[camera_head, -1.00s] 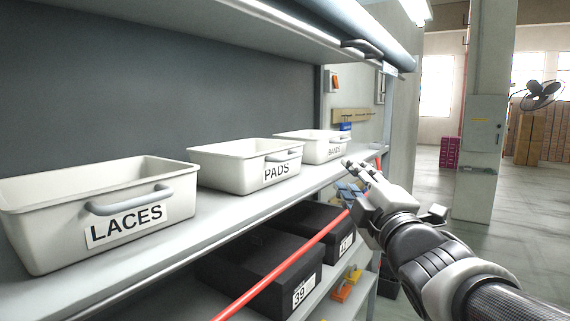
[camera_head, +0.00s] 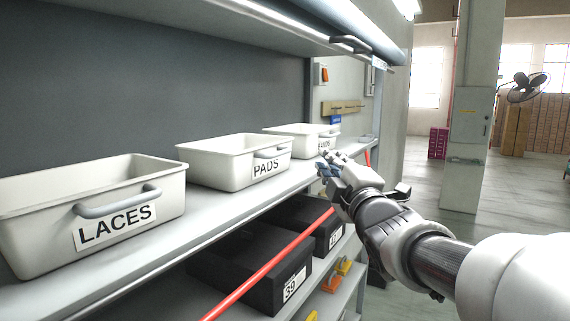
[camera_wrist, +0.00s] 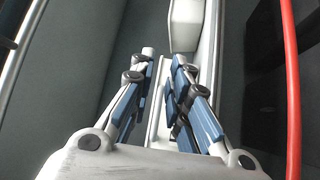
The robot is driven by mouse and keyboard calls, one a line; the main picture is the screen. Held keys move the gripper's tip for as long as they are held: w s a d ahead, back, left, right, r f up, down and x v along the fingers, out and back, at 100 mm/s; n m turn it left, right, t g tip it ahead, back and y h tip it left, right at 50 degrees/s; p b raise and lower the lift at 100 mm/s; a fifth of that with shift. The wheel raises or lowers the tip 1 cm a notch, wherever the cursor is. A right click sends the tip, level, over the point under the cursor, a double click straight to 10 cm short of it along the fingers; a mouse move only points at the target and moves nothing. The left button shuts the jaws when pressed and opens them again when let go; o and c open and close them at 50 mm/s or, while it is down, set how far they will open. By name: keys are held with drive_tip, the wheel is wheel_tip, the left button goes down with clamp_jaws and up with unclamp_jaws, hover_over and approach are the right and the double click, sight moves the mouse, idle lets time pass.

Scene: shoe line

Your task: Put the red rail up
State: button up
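The red rail (camera_head: 268,267) runs slantwise along the front of the lower shelf, below the bin shelf's edge. Its far part passes behind my gripper, and a short red piece (camera_head: 367,158) shows beyond it. In the wrist view the rail (camera_wrist: 291,90) stands at the right edge, outside my fingers and apart from them. My gripper (camera_head: 326,163) is at the front edge of the bin shelf, near the far bin. In the wrist view my gripper (camera_wrist: 164,56) has its fingertips apart with nothing held between them.
White bins marked LACES (camera_head: 118,220) and PADS (camera_head: 225,168), and a farther bin (camera_head: 300,140), stand on the shelf (camera_head: 215,228). Dark boxes (camera_head: 265,265) sit on the lower shelf. An upper ledge with a handle (camera_head: 352,43) hangs above. Open floor lies to the right.

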clamp_jaws()
drive_tip(key=shift+c, duration=1.2)
unclamp_jaws()
drive_tip(key=o, duration=0.7)
drive_tip(key=shift+s, duration=0.1)
drive_tip(key=v, duration=1.2)
